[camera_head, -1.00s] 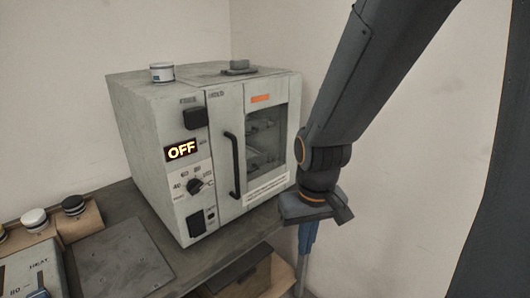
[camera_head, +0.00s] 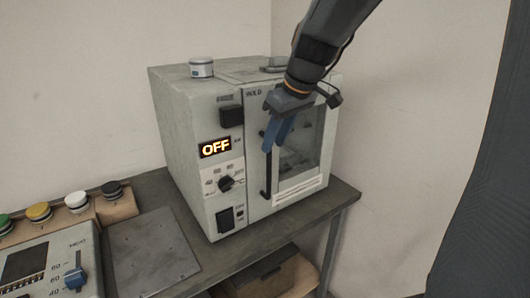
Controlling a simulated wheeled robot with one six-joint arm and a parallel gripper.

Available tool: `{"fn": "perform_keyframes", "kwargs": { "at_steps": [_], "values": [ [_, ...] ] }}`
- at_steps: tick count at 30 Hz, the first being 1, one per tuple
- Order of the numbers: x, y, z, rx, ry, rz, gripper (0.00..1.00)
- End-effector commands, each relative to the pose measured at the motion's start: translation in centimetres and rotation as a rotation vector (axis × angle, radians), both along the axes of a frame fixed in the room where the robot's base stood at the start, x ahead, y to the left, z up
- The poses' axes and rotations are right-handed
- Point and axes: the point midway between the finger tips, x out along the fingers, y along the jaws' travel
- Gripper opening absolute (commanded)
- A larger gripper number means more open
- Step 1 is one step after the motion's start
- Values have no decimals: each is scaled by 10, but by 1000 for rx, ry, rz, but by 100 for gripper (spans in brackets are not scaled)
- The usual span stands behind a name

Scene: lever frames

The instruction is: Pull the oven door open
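The oven (camera_head: 190,120) is a pale grey box on the bench. Its door (camera_head: 256,205) has a glass window (camera_head: 312,140) and is closed. The dark vertical handle (camera_head: 267,180) is on the left side of the door. My gripper (camera_head: 274,146) has blue fingers pointing down in front of the upper handle. The two fingers show slightly apart, with nothing seen held between them. They hide part of the upper handle, and I cannot tell whether they touch it.
The orange display (camera_head: 215,147) reads OFF, above a dark knob (camera_head: 226,183). A flat grey plate (camera_head: 150,250) and a control panel (camera_head: 45,265) lie left on the bench (camera_head: 300,217). Walls stand behind and to the right.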

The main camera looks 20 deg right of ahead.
Motion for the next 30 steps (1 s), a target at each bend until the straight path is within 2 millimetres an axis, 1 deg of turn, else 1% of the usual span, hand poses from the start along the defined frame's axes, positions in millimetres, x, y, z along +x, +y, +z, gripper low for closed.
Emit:
{"fn": "perform_keyframes", "kwargs": {
  "at_steps": [1, 3, 9, 15, 22, 23, 27, 28, 30],
  "values": [
    [1, 3, -9, 0, 6, 3, 30],
    [5, 6, -19, 0, 6, 3, 30],
    [14, 9, -42, -1, 4, 0, 30],
    [18, 10, -51, -1, 2, -2, 30],
    [18, 9, -52, -2, 1, -4, 30],
    [18, 9, -52, -2, 1, -4, 27],
    [18, 9, -52, -2, 1, -4, 3],
    [18, 9, -52, -2, 1, -4, 0],
    [18, 9, -52, -2, 1, -4, 0]
  ]
}}
